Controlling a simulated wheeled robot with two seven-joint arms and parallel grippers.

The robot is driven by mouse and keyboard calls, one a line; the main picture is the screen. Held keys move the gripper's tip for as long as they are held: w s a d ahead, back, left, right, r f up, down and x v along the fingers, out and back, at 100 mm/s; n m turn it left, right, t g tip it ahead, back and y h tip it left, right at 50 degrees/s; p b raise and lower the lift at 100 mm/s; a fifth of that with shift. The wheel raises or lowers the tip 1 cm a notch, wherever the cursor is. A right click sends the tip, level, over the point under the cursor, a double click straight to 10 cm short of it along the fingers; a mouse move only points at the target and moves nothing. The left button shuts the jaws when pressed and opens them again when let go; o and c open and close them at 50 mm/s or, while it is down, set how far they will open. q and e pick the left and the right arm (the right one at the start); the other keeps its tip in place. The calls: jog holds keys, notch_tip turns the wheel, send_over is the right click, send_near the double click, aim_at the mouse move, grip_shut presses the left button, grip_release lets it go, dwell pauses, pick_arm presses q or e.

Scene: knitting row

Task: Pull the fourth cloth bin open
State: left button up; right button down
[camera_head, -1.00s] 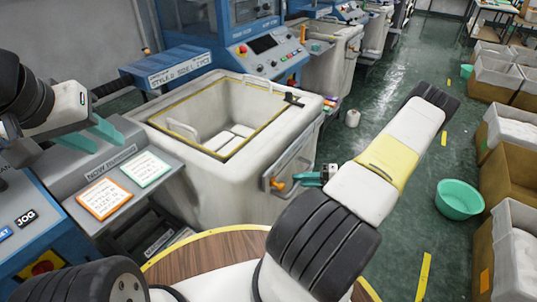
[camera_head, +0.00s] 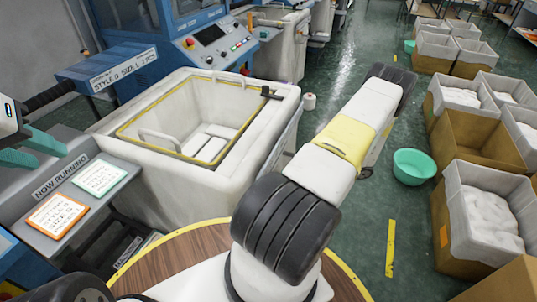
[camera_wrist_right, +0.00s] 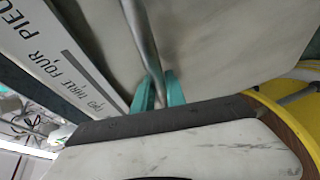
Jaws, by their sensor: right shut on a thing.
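The large off-white cloth bin (camera_head: 190,185) stands in front of the blue machine in the head view, with a yellow-edged opening and a mostly empty inside. A metal handle bar (camera_wrist_right: 138,38) runs down its side in the right wrist view. My right gripper (camera_wrist_right: 159,88) has its teal fingers on either side of this bar, shut on it. In the head view that gripper is hidden behind my right arm. My left gripper (camera_head: 32,150) is open and empty at the left edge, above the grey panel and apart from the bin.
The "NOW RUNNING" panel (camera_head: 70,190) stands left of the bin. A white cone (camera_head: 309,101) is on the floor close to the bin's right corner. A teal bowl (camera_head: 414,166) and several cardboard boxes (camera_head: 480,140) stand at the right.

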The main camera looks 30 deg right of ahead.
jog(key=c, duration=1.4)
grip_release()
jog(key=shift+o, duration=0.2)
jog(key=v, duration=0.8)
